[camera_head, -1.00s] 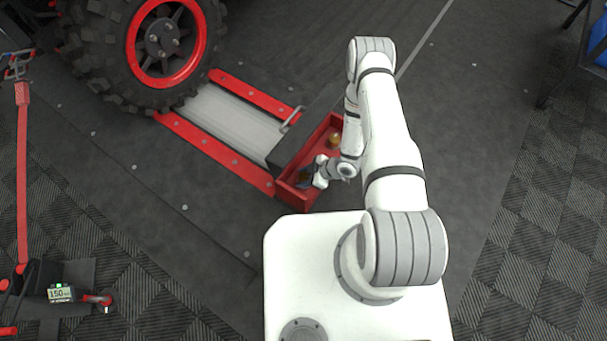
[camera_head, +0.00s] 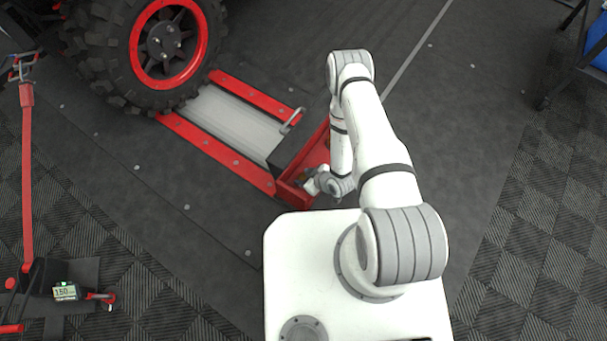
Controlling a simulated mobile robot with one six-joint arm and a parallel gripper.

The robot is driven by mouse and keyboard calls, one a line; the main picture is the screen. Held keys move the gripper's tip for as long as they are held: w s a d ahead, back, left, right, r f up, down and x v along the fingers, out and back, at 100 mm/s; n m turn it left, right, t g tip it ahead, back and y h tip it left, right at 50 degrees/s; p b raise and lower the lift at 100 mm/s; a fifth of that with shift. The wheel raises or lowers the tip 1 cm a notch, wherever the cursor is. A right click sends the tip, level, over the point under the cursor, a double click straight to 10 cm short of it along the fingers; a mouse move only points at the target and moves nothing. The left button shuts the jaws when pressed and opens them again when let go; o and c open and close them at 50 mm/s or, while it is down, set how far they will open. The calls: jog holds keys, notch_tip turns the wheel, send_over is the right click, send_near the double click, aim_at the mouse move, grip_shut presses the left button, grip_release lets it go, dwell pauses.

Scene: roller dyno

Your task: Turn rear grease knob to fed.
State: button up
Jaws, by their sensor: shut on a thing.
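My gripper (camera_head: 306,182) reaches down into the near end of the red open box (camera_head: 284,192) at the end of the roller bed. It is shut on a small brownish knob there, which I take to be the rear grease knob; the gripper and wrist hide most of it. I cannot read which way the knob points, and no marking for fed can be made out. The other brass-coloured knob in the box is hidden behind my arm.
The red-railed roller (camera_head: 230,122) runs up to a big tyre (camera_head: 130,50) with a red rim. A small display reading 150 (camera_head: 65,292) stands at lower left.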

jog(key=shift+w, duration=0.1)
dwell(0.3)
jog(key=o, duration=1)
